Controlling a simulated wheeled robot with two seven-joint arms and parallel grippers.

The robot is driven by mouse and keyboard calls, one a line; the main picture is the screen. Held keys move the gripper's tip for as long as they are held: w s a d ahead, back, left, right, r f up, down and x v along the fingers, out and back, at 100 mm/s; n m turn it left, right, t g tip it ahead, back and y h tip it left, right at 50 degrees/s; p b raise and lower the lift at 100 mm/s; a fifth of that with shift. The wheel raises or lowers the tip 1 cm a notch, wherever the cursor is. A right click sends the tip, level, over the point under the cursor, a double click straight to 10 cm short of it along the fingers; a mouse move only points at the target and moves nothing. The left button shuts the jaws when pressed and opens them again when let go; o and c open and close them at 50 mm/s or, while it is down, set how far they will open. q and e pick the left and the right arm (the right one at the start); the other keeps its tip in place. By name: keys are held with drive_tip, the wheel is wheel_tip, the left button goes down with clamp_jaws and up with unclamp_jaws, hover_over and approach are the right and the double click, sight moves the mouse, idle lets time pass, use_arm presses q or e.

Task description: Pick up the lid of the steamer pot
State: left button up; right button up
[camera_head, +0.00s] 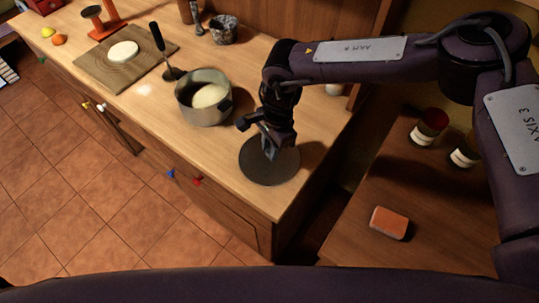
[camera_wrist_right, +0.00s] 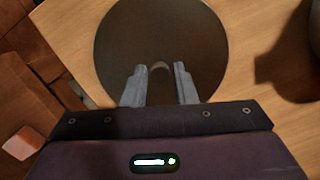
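The steamer pot lid (camera_head: 264,175) is a dark, flat round disc lying on the wooden counter near its front right corner. It also fills the upper middle of the right wrist view (camera_wrist_right: 160,32). My right gripper (camera_head: 269,150) points down over the lid. In the right wrist view its two fingers (camera_wrist_right: 157,72) are apart, one on each side of the lid's small knob, which is partly hidden low between them. I cannot tell whether either finger touches it. The metal pot (camera_head: 204,112) stands open left of the lid with something pale inside. My left gripper is not in view.
A dark ladle (camera_head: 158,42) stands behind the pot. A cutting board (camera_head: 100,73) with a white round piece is further left. On the lower right surface are a reddish sponge (camera_head: 389,222) and jars (camera_head: 430,124). Counter space around the lid is clear.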

clamp_jaws()
drive_tip(key=shift+r, duration=0.1)
